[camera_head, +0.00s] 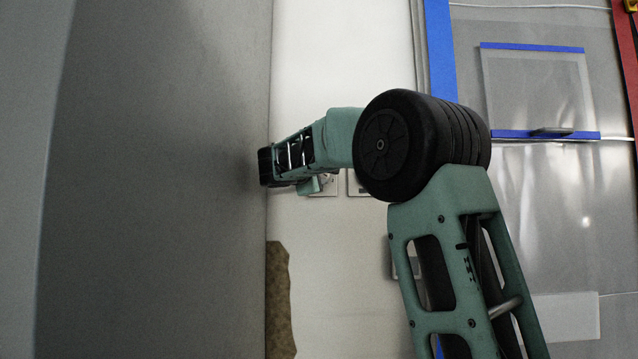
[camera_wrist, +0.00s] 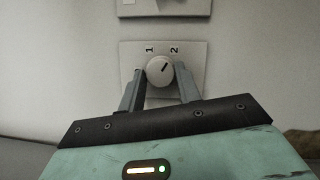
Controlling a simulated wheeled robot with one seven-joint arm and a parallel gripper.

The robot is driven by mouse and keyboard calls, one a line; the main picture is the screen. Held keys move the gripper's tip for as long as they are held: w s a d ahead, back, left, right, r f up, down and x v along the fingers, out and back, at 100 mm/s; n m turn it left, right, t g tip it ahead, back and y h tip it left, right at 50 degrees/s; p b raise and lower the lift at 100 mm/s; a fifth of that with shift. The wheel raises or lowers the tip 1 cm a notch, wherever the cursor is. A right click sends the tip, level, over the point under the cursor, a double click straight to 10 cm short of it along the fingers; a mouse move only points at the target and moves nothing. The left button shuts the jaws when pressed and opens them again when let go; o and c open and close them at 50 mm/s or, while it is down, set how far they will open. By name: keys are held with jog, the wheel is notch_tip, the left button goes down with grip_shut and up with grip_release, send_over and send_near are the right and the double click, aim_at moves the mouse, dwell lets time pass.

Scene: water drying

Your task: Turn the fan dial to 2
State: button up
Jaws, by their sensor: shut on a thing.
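The fan dial (camera_wrist: 159,70) is a round, pale knob with a dark pointer line, on a square wall plate (camera_wrist: 193,52). The numbers 1 and 2 are printed above it, 1 to the left and 2 to the right. The pointer line slants up and right, toward the 2. My gripper (camera_wrist: 160,76) has one finger on each side of the dial and is shut on it. In the head view my gripper (camera_head: 268,166) reaches the wall; the dial itself is hidden there.
Another wall plate (camera_wrist: 165,7) sits just above the dial plate in the wrist view. In the head view a large grey surface (camera_head: 160,180) fills the left, right beside my gripper. A clear sheet with blue tape (camera_head: 535,90) is at the right.

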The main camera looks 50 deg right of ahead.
jog(key=shift+n, duration=0.3)
jog(key=shift+f, duration=0.1)
jog(key=o, duration=1)
jog(key=shift+c, duration=0.2)
